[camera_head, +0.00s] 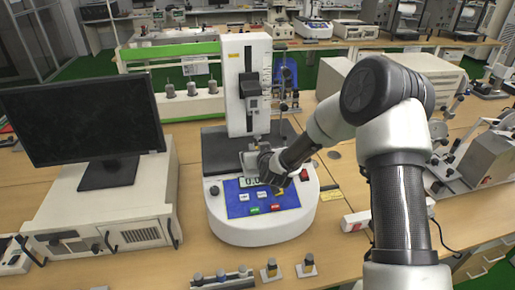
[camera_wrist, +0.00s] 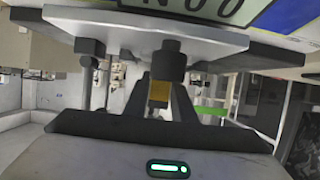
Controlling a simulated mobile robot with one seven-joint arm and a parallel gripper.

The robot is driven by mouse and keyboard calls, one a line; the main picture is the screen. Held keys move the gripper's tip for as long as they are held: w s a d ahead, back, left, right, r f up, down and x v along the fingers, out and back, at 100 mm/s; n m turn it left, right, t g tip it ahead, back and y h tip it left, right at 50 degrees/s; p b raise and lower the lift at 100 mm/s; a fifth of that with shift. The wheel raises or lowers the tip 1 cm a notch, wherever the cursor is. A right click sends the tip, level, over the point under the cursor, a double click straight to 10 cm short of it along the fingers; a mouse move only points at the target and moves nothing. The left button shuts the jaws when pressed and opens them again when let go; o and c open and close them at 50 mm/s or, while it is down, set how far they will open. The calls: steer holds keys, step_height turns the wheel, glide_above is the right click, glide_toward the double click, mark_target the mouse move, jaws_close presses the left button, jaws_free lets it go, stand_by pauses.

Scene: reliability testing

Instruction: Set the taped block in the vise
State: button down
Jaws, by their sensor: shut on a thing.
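My gripper (camera_wrist: 160,108) shows in the wrist view with its two dark fingers shut on a small block with a yellow band (camera_wrist: 159,93), which I take to be the taped block. A dark round part (camera_wrist: 168,62) stands directly beyond it, by a pale plate (camera_wrist: 215,42); I cannot tell whether the block touches either. In the head view my gripper (camera_head: 262,160) is at the front of the test machine (camera_head: 247,85), low over its base and just above the display. The block is hidden there. I cannot make out the vise clearly.
The machine's white base (camera_head: 262,232) carries a blue button panel (camera_head: 238,208). A monitor (camera_head: 84,115) on a pale cabinet stands left. A small rack (camera_head: 222,278) and two small pieces (camera_head: 270,269) (camera_head: 307,265) stand along the front.

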steer(key=shift+f, duration=0.15)
steer(key=c, duration=1.5)
jaws_free()
